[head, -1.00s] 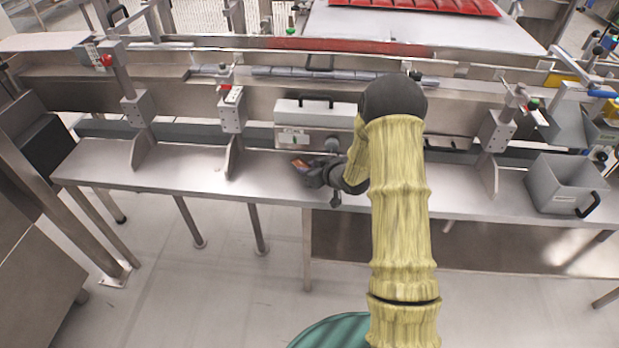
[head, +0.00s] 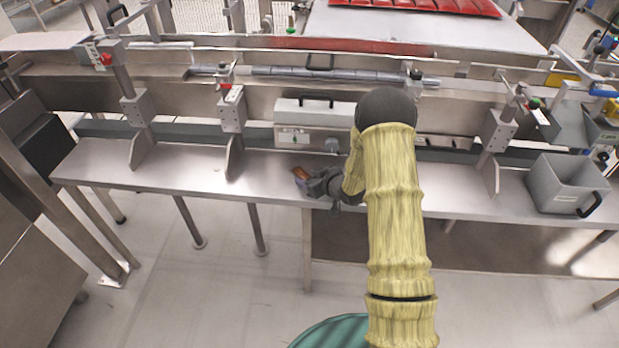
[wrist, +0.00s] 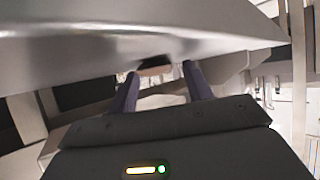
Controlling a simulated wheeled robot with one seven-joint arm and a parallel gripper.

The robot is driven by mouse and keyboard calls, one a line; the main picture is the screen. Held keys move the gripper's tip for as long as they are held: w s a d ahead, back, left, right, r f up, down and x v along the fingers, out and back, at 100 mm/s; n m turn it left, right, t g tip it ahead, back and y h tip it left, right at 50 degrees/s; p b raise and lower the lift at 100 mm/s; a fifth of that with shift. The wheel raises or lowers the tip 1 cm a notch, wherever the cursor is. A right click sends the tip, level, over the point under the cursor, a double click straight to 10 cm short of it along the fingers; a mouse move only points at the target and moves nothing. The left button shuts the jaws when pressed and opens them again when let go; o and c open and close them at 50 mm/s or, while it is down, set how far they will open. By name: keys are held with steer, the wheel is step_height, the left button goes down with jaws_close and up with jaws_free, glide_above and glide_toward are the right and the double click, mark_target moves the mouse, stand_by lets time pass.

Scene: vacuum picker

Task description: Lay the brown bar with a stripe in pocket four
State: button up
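My gripper (head: 310,184) is at the end of my arm, low over the front metal shelf, left of the arm's middle. A small brown bar (head: 301,174) shows at its fingertips in the head view, tilted down to the right. The wrist view shows the two fingers (wrist: 158,76) apart with a brown end of the bar (wrist: 154,70) between the tips, under a dark shadow. The bar moves with the gripper, so it appears held. I cannot make out its stripe. No numbered pockets can be made out in either view.
The long metal shelf (head: 205,172) has upright brackets along it. A grey box with a handle (head: 300,139) stands behind the gripper. A grey open bin (head: 565,187) stands at the right end. A smooth grey metal surface (wrist: 60,50) fills the wrist view's top.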

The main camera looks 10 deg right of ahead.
steer(key=shift+r, duration=0.1)
steer(key=shift+s+d+r, duration=0.1)
steer(key=shift+r, duration=0.05)
steer(key=v, duration=1.1)
steer(key=shift+s+p, duration=0.3)
steer(key=shift+s, duration=0.05)
steer(key=shift+d, duration=0.1)
steer(key=shift+r, duration=0.15)
steer(key=s+a+r+m+g+h, duration=0.2)
steer(key=s+r+g, duration=0.2)
steer(key=s, duration=0.6)
steer(key=s+a+r+m+g+h, duration=0.2)
steer(key=s+r, duration=0.5)
steer(key=s, duration=0.4)
steer(key=shift+s+a+m+g+h, duration=0.3)
steer(key=shift+m+g+h, duration=0.45)
steer(key=shift+g, duration=0.35)
